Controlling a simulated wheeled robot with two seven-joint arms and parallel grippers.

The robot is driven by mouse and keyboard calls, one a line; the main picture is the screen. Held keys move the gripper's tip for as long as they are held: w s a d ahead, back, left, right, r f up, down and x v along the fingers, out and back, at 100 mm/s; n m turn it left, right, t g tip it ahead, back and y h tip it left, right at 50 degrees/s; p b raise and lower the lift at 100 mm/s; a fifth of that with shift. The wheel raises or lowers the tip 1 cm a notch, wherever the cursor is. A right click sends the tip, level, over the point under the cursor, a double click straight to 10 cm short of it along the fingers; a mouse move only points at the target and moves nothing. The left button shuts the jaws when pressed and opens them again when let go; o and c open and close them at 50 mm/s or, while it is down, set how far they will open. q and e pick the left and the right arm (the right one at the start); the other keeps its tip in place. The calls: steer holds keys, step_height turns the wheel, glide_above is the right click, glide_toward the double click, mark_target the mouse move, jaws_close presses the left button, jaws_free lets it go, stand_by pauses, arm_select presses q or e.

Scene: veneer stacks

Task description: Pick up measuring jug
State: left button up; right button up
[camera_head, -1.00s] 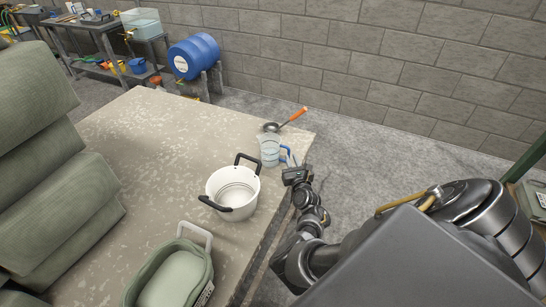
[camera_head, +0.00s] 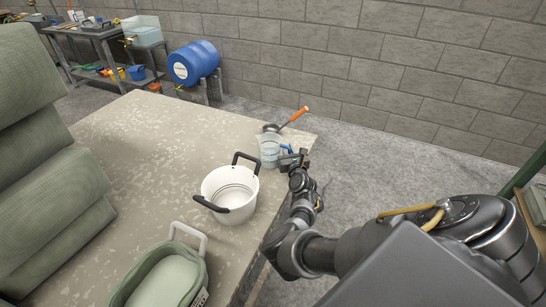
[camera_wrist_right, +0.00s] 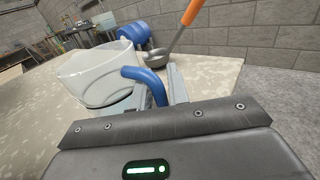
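The measuring jug (camera_head: 268,152) is clear with a blue handle and stands upright near the far right corner of the table. My right gripper (camera_head: 293,157) is at its handle side. In the right wrist view the jug (camera_wrist_right: 92,78) fills the left part, and its blue handle (camera_wrist_right: 150,84) comes down between the two fingers of my right gripper (camera_wrist_right: 160,93). The fingers look apart, with a gap beside the handle. The lower part of the handle is hidden behind the gripper body. My left gripper is not in view.
A ladle with an orange handle (camera_head: 295,116) lies just behind the jug. A white pot with black handles (camera_head: 228,197) stands in front of it, and a green basket (camera_head: 165,275) is nearer. The table's (camera_head: 150,150) left middle is clear.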

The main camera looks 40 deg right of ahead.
jaws_close()
steer(key=shift+r, duration=0.2)
step_height(320, 180, up, 10)
steer(key=shift+f+p, duration=0.2)
steer(key=shift+p, duration=0.2)
stand_by(0.7)
